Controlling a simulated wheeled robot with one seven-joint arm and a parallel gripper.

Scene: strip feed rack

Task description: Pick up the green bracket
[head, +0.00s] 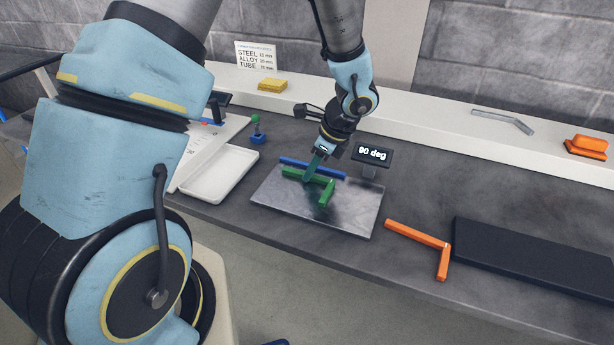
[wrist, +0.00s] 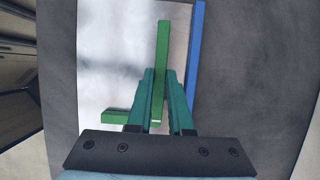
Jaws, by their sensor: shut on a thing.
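The green bracket (head: 325,192) is an L-shaped bar on the metal plate (head: 349,217), beside a blue bar (head: 294,163) that runs behind it. My gripper (head: 309,173) reaches down to the bracket's long arm. In the wrist view, the teal fingers of my gripper (wrist: 161,98) stand on both sides of the green bracket (wrist: 163,50) and are shut on its long arm. The short arm sticks out to the left, partly hidden by a finger. The blue bar (wrist: 195,55) is to the right, clear of the fingers. I cannot tell whether the bracket is lifted off the plate.
A small display reading "90 deg" (head: 372,153) stands behind the plate. A white tray (head: 219,174) is to the left. An orange bracket (head: 418,235) and a black mat (head: 540,257) lie to the right. Bare bench shows between plate and orange bracket.

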